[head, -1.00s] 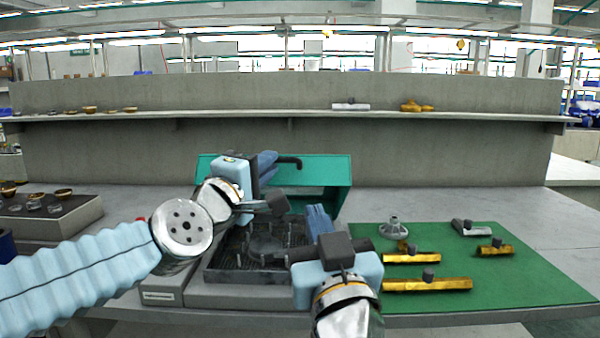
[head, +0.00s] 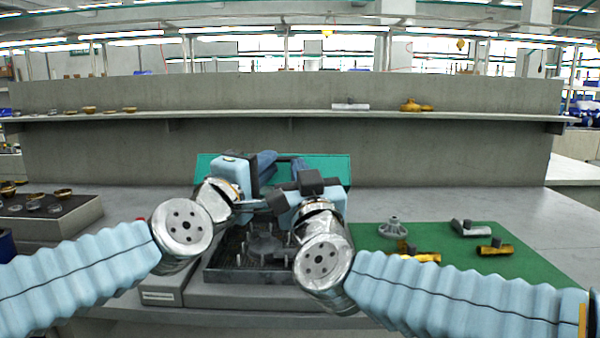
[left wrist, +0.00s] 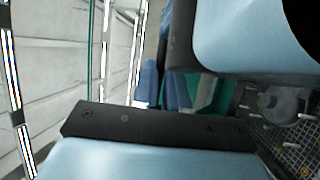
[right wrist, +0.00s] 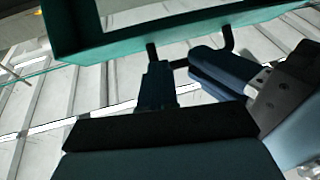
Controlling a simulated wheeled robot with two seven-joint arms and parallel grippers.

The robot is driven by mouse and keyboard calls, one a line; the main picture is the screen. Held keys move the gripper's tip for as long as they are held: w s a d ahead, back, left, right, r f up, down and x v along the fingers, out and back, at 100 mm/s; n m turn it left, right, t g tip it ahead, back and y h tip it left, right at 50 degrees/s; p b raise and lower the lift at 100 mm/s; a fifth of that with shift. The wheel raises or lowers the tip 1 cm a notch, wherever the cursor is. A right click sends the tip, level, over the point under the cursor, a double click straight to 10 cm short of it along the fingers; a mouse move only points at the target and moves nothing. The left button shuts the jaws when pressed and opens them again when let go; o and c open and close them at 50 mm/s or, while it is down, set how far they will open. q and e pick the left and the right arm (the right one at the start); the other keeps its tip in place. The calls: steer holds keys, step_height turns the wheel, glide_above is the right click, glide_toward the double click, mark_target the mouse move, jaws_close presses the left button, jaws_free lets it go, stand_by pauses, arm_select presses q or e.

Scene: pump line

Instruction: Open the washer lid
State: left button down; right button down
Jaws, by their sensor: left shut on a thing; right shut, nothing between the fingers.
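The green washer lid (head: 334,168) is raised at the back of the washer (head: 235,296), with the dark basket below it uncovered. Its dark bar handle (head: 286,158) runs along the front; it also shows in the right wrist view (right wrist: 228,38). My left gripper (head: 266,160) is shut on the handle near its left part. My right gripper (head: 298,164) is shut and empty just to the right, close to the handle; its fingers also show in the right wrist view (right wrist: 154,80). Whether it touches the handle I cannot tell. My right gripper hides the lid's lower right part.
A black basket (head: 250,276) holding a grey part (head: 264,246) sits in the washer. A green mat (head: 520,278) on the right bears a grey flanged part (head: 393,229) and brass pieces (head: 495,248). A grey tray (head: 70,225) with small parts stands at left. My arms are close together.

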arm_select(q)
steer(key=shift+s+r, duration=0.25)
steer(key=shift+r, duration=0.3)
steer(key=shift+s, duration=0.2)
steer(key=c, duration=1.9)
jaws_free()
steer(key=shift+w+f, duration=0.15)
steer(key=shift+f, duration=0.1)
steer(key=o, duration=0.7)
steer(key=shift+f, duration=0.1)
arm_select(e)
steer(key=shift+w+r, duration=0.25)
steer(key=shift+r, duration=0.2)
steer(key=shift+w+r, duration=0.2)
steer(key=shift+r, duration=0.25)
arm_select(q)
steer(key=shift+o, duration=0.2)
